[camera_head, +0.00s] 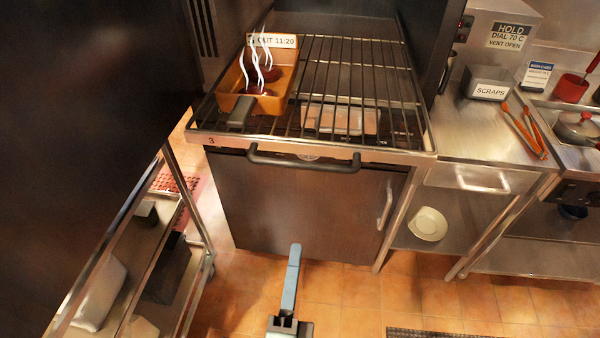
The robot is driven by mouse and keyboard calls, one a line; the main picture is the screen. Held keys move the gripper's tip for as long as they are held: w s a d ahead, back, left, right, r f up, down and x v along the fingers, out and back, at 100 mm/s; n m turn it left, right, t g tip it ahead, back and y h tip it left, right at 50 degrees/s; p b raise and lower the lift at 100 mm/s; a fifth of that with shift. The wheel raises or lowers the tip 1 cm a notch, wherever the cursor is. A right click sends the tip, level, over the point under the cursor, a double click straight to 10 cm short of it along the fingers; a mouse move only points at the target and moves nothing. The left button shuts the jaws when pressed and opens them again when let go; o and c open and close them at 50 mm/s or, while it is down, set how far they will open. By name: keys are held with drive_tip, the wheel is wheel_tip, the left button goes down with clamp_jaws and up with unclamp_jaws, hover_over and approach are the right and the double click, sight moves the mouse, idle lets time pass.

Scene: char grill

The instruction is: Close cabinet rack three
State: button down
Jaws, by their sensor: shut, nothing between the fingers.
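Rack three (392,155) is a wire rack with a metal front rail marked "3" and a dark bar handle (300,163) along its front. It sticks out of the dark cabinet opening, above a dark cabinet front. An orange dish (228,96) with steaming dark food stands on its left part, with a card reading 11:20 at its back. My gripper (295,250) is at the bottom middle, in front of the cabinet and apart from the handle, lower in the picture. Its blue-grey fingers are together and empty.
A white bowl (428,224) sits on the shelf below. A shelf cart (150,215) stands at left. The tiled floor in front (350,290) is mostly clear.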

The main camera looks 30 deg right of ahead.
drive_tip(key=p+x, duration=0.2)
drive_tip(key=x, duration=1.2)
drive_tip(key=shift+p, duration=0.35)
drive_tip(key=shift+d+f, duration=0.1)
drive_tip(key=shift+d, duration=0.05)
